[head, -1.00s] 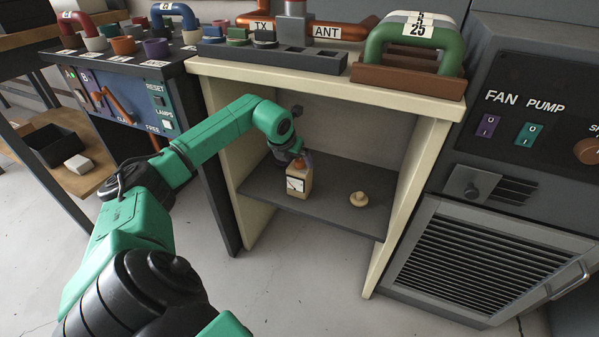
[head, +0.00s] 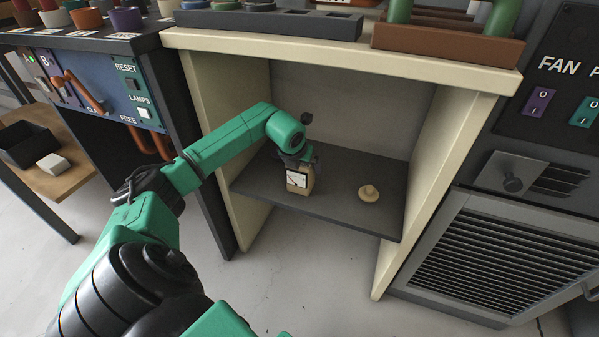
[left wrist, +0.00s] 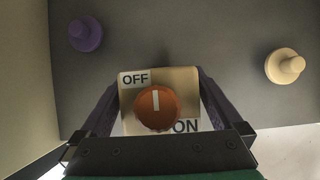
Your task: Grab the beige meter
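The beige meter (head: 298,181) is a small upright box with a white dial face, standing on the dark shelf (head: 340,215) inside the cream cabinet. In the left wrist view its beige top (left wrist: 185,82) carries an orange knob and the labels OFF and ON. My left gripper (head: 298,161) is down over the meter's top. In the left wrist view the fingers of my left gripper (left wrist: 159,85) lie close along both sides of the meter; whether they press on it I cannot tell. My right gripper is not in view.
A purple knobbed piece (left wrist: 86,34) is at upper left there. Cream cabinet walls (head: 425,180) and the top (head: 330,57) enclose the shelf.

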